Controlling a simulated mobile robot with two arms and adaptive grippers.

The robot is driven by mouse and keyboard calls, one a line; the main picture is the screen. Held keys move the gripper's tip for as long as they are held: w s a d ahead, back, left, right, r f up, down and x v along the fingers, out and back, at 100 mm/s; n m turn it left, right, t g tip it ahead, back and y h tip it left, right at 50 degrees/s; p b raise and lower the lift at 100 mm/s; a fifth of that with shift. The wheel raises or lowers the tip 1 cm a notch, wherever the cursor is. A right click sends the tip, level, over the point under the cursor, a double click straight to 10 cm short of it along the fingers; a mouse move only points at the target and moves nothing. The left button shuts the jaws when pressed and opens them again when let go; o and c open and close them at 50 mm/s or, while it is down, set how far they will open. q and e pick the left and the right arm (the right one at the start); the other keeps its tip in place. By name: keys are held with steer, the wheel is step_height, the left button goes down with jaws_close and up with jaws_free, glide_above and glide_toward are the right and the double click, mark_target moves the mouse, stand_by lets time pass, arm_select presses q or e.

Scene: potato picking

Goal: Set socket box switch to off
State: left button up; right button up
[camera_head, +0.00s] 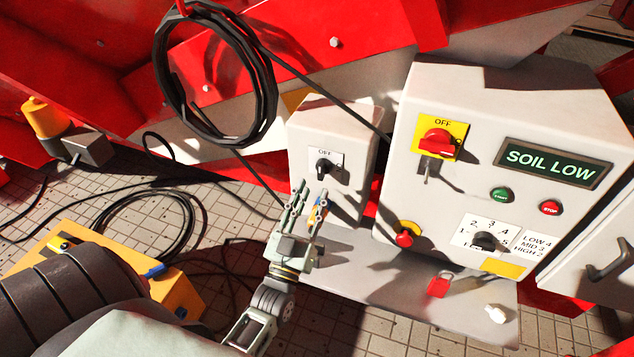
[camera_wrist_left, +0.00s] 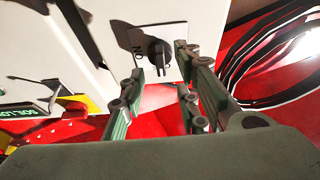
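The white socket box (camera_head: 362,130) stands left of the larger control cabinet. Its black rotary switch (camera_head: 323,167) sits on a white label plate with OFF printed above the knob. In the left wrist view the switch (camera_wrist_left: 158,52) shows between and beyond the fingers, with ON lettering rotated beside it. My left gripper (camera_head: 311,195) is open, its fingers pointing up toward the switch from just below. In the left wrist view the gripper (camera_wrist_left: 160,68) has a clear gap and nothing between the pads. I cannot tell whether a finger touches the knob. My right gripper is not in view.
The control cabinet (camera_head: 465,95) right of the box carries a red switch on a yellow plate, buttons and a dial. A grey shelf (camera_head: 390,300) holds a red padlock. A black cable coil (camera_head: 268,105) hangs at upper left. A yellow box (camera_head: 175,290) stands lower left.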

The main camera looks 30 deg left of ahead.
arm_select(q)
steer(key=v, duration=0.7)
steer(key=shift+s, duration=0.2)
steer(key=shift+d, duration=0.1)
